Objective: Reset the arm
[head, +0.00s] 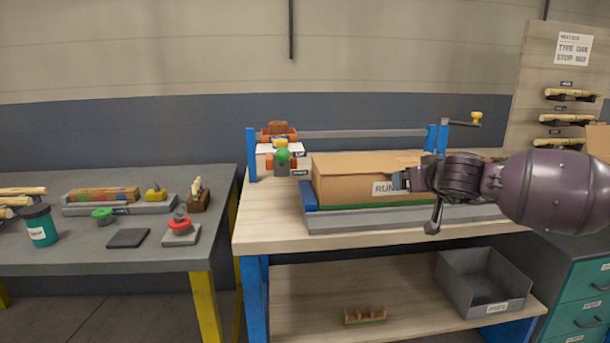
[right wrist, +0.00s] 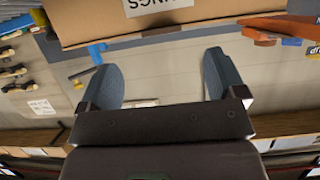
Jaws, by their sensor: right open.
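My right arm comes in from the right in the head view, and its gripper (head: 402,179) is in front of the label on a cardboard box (head: 345,180). In the right wrist view the two fingers of this gripper (right wrist: 160,80) are spread apart with nothing between them. The cardboard box (right wrist: 190,22) shows beyond the fingertips there, its label partly cut off. In the head view my gripper hides part of the box's front; I cannot tell whether it touches. My left gripper is not in view.
The box sits on a grey tray (head: 340,223) on a wooden workbench (head: 270,232) with a raised crank (head: 460,122). A grey bin (head: 485,280) is on the lower shelf. A dark table (head: 90,258) at left holds a cup (head: 40,226) and a red button (head: 181,226).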

